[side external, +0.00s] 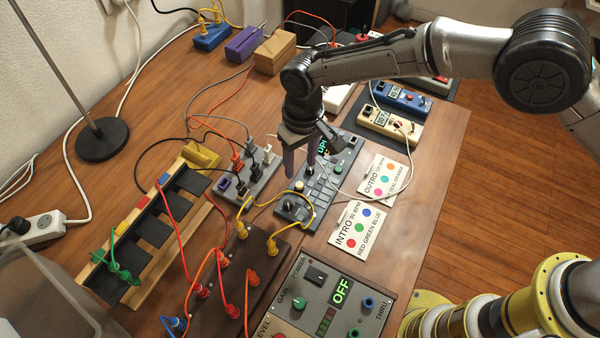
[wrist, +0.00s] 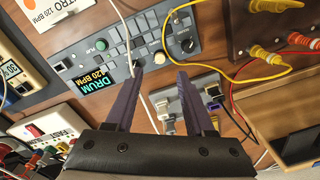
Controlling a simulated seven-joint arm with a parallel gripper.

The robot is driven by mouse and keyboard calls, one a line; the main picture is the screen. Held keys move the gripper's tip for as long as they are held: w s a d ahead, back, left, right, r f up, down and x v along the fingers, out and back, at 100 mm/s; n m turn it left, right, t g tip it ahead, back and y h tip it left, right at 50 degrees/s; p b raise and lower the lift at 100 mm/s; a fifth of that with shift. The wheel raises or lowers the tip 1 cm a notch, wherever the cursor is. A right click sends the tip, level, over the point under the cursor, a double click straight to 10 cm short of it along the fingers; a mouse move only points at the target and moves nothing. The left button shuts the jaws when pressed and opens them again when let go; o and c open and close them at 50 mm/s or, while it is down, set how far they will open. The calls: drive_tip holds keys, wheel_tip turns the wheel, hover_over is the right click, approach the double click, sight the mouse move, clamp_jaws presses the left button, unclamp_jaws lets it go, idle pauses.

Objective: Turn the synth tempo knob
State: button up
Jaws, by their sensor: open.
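The drum synth (side external: 322,190) is a grey unit on the wooden table; it also shows in the wrist view (wrist: 118,52), upside down, with a display (wrist: 97,82) reading DRUM 120 BPM. It has a cream knob (wrist: 160,58), a black knob (wrist: 187,45) and a green button (wrist: 101,45). I cannot read which knob is labelled tempo. My gripper (side external: 300,168) points down over the synth, open and empty. In the wrist view its purple fingers (wrist: 158,72) sit either side of the cream knob's line; whether they are level with it is unclear.
A white cable (wrist: 127,35) crosses the synth and passes near the fingers. A yellow cable (side external: 268,200) lies by its black-knob end. A grey patch box (side external: 250,178), a brown patch box (side external: 245,270) and the INTRO card (side external: 362,229) stand close around it.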

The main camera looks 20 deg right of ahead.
wheel_tip(320, 180, up, 7)
drive_tip(key=shift+f, duration=0.2)
drive_tip(key=shift+d, duration=0.1)
idle(0.4)
